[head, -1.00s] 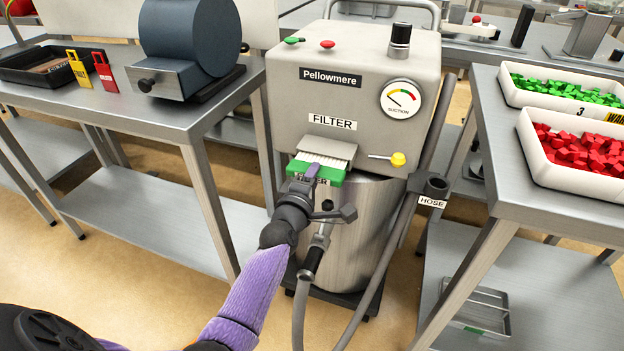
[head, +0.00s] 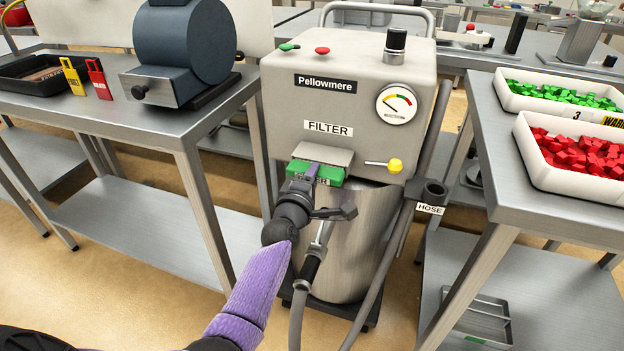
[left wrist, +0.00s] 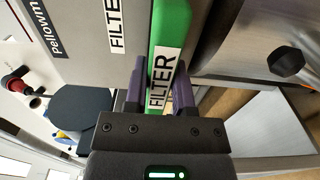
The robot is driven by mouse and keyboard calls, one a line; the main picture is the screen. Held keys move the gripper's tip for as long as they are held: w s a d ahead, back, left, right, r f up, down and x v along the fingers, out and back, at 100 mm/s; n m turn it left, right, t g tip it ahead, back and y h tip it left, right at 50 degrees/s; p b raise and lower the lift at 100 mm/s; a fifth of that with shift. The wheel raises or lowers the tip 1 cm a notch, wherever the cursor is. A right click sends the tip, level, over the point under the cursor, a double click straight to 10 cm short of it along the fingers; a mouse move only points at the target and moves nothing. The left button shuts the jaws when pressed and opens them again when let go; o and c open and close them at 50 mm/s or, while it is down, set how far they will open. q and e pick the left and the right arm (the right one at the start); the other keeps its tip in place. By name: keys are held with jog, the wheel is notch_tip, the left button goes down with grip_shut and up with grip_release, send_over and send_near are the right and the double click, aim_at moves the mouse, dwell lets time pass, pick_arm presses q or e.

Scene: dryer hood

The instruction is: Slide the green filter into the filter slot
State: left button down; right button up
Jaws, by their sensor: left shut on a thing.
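The green filter (head: 329,173) is at the slot under the FILTER label on the front of the grey Pellowmere machine (head: 349,107). Its green front, with a white FILTER tag, shows below the slot's metal flap (head: 322,155); its white pleated part is out of sight. My left gripper (head: 311,171) is shut on the filter's front. In the left wrist view, its two purple fingers (left wrist: 161,88) sit on either side of the tagged green front (left wrist: 170,25). Whether the filter is fully seated is hidden. My right gripper is not in view.
A yellow-knobbed lever (head: 394,165) sticks out right of the slot. A hose holder (head: 432,192) and grey hoses hang beside the steel drum (head: 345,245). Steel tables stand left and right, the right one with a bin of red pieces (head: 541,173).

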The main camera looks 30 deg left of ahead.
pick_arm(q)
jog(key=shift+c, duration=1.8)
grip_release()
jog(key=p+v, duration=0.4)
jog(key=v, duration=0.6)
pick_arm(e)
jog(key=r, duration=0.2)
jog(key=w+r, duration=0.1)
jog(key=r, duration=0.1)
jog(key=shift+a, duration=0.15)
pick_arm(q)
jog(key=shift+w+a, duration=0.1)
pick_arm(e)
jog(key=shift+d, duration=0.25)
